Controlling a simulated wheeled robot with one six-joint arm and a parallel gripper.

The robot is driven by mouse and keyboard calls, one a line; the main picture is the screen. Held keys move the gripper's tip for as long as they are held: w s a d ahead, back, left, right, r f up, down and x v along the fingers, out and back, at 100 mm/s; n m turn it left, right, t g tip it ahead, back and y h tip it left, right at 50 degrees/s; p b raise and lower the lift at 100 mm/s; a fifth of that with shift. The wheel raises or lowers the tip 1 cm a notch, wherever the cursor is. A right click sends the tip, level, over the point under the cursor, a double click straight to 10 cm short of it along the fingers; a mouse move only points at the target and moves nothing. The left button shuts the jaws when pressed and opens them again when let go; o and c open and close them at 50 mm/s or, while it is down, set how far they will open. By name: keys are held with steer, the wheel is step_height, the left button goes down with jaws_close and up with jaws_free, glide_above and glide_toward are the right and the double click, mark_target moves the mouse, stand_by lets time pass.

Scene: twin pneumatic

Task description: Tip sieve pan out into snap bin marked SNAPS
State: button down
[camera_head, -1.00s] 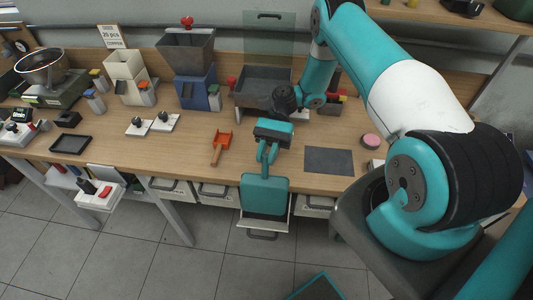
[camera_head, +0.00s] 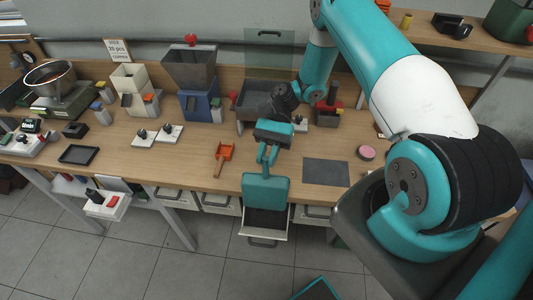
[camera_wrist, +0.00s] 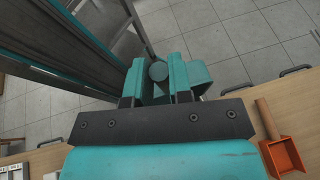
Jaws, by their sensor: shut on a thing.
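My gripper (camera_head: 268,157) is over the front edge of the bench, shut on a teal square pan (camera_head: 265,190), which I take to be the sieve pan. The pan's flat teal face shows in the head view, and its inside is hidden. In the wrist view my gripper (camera_wrist: 160,88) closes on a teal rounded piece, with the teal pan (camera_wrist: 196,76) beyond it. An open drawer (camera_head: 266,239) with a dark inside sits below the pan. No SNAPS marking can be read, so I cannot tell which container is the snap bin.
An orange scoop (camera_head: 223,153) lies left of my gripper, and a dark mat (camera_head: 326,172) lies to its right. A pink disc (camera_head: 366,152) is near the mat. A grey tray (camera_head: 249,108) and a hopper machine (camera_head: 190,70) stand behind. Floor is free in front.

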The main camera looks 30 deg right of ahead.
steer(key=r+t+h+p, duration=0.1)
steer(key=t+h+p, duration=0.1)
steer(key=shift+r+t+h, duration=0.2)
steer(key=shift+t+h, duration=0.1)
steer(key=shift+t, duration=0.1)
steer(key=n+t+h, duration=0.1)
steer(key=t+h, duration=0.2)
steer(key=shift+s+p, duration=0.1)
steer(key=shift+p, duration=0.25)
steer(key=t+h+b, duration=0.1)
steer(key=t+h, duration=0.1)
steer(key=t, duration=0.1)
steer(key=shift+a+r+h, duration=0.1)
steer(key=shift+h, duration=0.2)
steer(key=t+h+b, duration=0.2)
steer(key=t+b, duration=0.1)
steer(key=b, duration=0.1)
steer(key=shift+r+n+h, duration=0.15)
steer(key=shift+n+h, duration=0.15)
steer(key=shift+h, duration=0.1)
steer(key=shift+r+t, duration=0.4)
steer(key=shift+t, duration=0.1)
steer(key=shift+r+h+p, duration=0.2)
steer(key=shift+h+p, duration=0.1)
steer(key=shift+p, duration=0.8)
steer(key=shift+t+p, duration=0.3)
steer(key=shift+p, duration=0.45)
steer(key=shift+f+h, duration=0.15)
steer(key=shift+h, duration=0.15)
